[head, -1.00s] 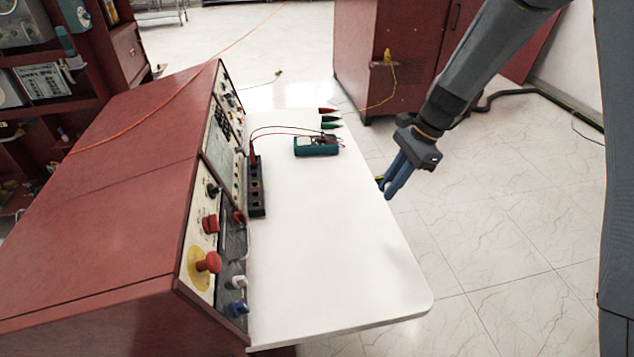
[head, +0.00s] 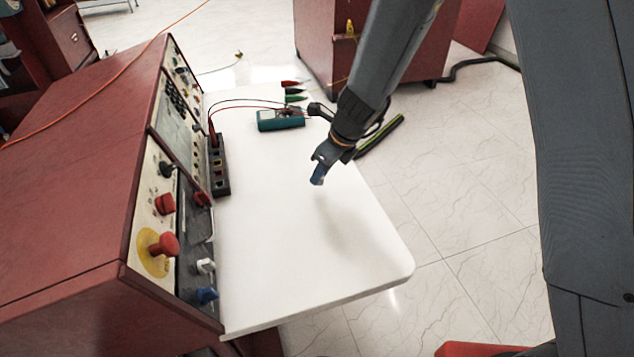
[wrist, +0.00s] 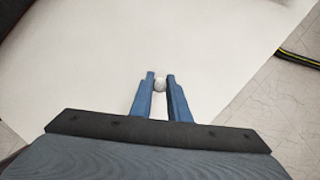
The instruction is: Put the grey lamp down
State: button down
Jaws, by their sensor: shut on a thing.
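My gripper (head: 318,176) is over the white tabletop (head: 290,270), close to its right edge. In the wrist view its two blue fingers (wrist: 160,84) are shut on the small pale grey lamp (wrist: 160,86), which shows as a rounded tip between the fingertips. White table surface lies behind the lamp in that view. I cannot tell how high above the surface the lamp is. In the head view the lamp is hidden by the gripper.
A teal multimeter (head: 281,120) with red and black leads lies toward the far end of the table. A red console (head: 90,170) with knobs and a black socket strip (head: 218,165) borders the left side. The near half of the tabletop is clear.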

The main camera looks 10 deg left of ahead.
aim_at(321, 183)
jog(key=shift+f+b, duration=0.6)
jog(key=shift+f, duration=1.35)
jog(key=c, duration=1.7)
grip_release()
jog(key=shift+f, duration=0.1)
jog(key=p+v, duration=0.2)
jog(key=v, duration=1)
jog(key=shift+s+d, duration=0.1)
jog(key=shift+d, duration=0.05)
jog(key=s+d+r+n+h, duration=0.1)
jog(key=s+d+n, duration=0.5)
jog(key=d+n, duration=0.1)
jog(key=s+d+r+n+g+h, duration=0.1)
jog(key=s+d+n, duration=0.4)
jog(key=d+n, duration=0.3)
jog(key=s+d+r+n+h, duration=0.1)
jog(key=s+d+r+n, duration=0.1)
jog(key=s+d+n, duration=0.4)
jog(key=shift+s+d+r+n+h, duration=0.1)
jog(key=shift+s+d+n+h, duration=0.1)
jog(key=shift+d+n, duration=0.45)
jog(key=shift+s+d+n+h, duration=0.2)
jog(key=shift+d+n, duration=0.2)
jog(key=shift+n, duration=0.35)
